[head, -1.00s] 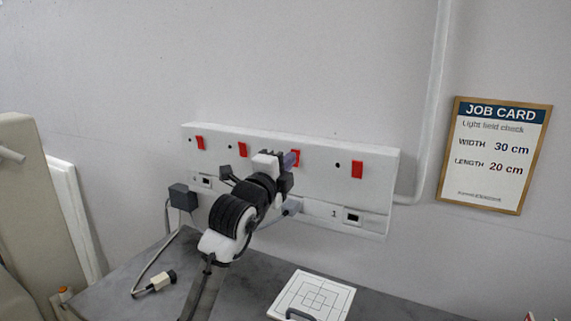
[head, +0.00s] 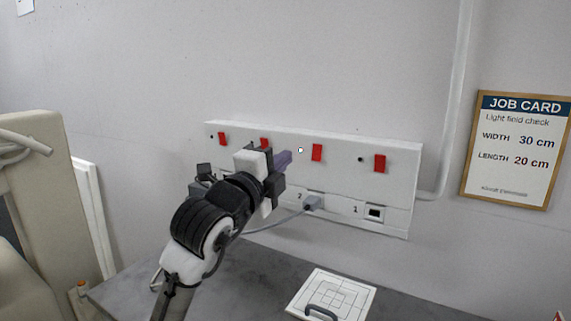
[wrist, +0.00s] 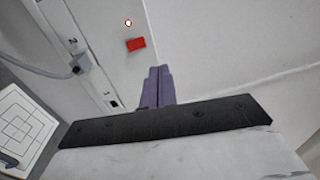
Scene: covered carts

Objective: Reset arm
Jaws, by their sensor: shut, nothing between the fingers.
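My gripper (head: 284,160) is shut and empty, in front of the white wall panel (head: 340,148). Its purple fingers lie together in the wrist view (wrist: 158,86). In the head view the fingertips point toward the third red switch (head: 317,152), with a gap between. A small white light with a red edge (head: 300,149) glows just left of that switch. A lit light (wrist: 128,22) beside a red switch (wrist: 136,44) also shows in the wrist view. My arm hides part of the panel's left side.
A grey plug (head: 313,202) with a cable sits in socket 2; socket 1 (head: 375,213) is empty. A white gridded plate (head: 334,296) lies on the grey top (head: 408,306). A job card (head: 516,150) hangs at right. Beige covered equipment (head: 38,170) stands at left.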

